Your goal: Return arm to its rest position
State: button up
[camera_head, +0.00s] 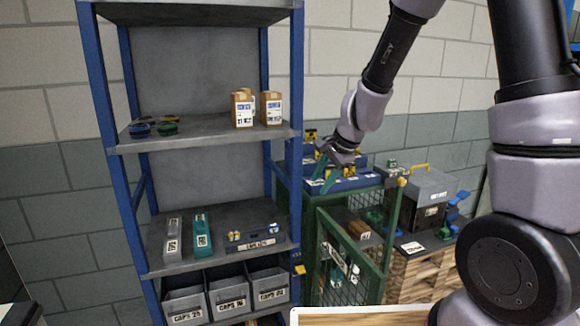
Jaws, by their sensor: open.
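My arm reaches down from the upper right of the head view. My gripper (324,180) is at its end, just right of the shelf rack, with its jaws open and pointing down. It is in front of or over the blue top of the green cage cabinet (384,232). I cannot tell how far it is above that top. I see nothing held between the fingers.
The cabinet's mesh door (338,262) faces me. A grey box (432,190) stands right. A wooden surface (365,318) is nearest.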

jog(key=s+d+r+n+t, duration=0.1)
jog(key=s+d+r+n, duration=0.3)
jog(key=r, duration=0.5)
jog(key=s+d+r+n+t, duration=0.1)
jog(key=s+d+r+n, duration=0.1)
jog(key=s+d+r, duration=0.6)
jog(key=s+d+r+n+t+h, duration=0.1)
jog(key=s+d+r+h, duration=0.1)
jog(key=s+d+r, duration=0.2)
jog(key=shift+s+r+n, duration=0.4)
jog(key=shift+s+r, duration=0.25)
jog(key=shift+s, duration=0.4)
jog(key=shift+d, duration=0.1)
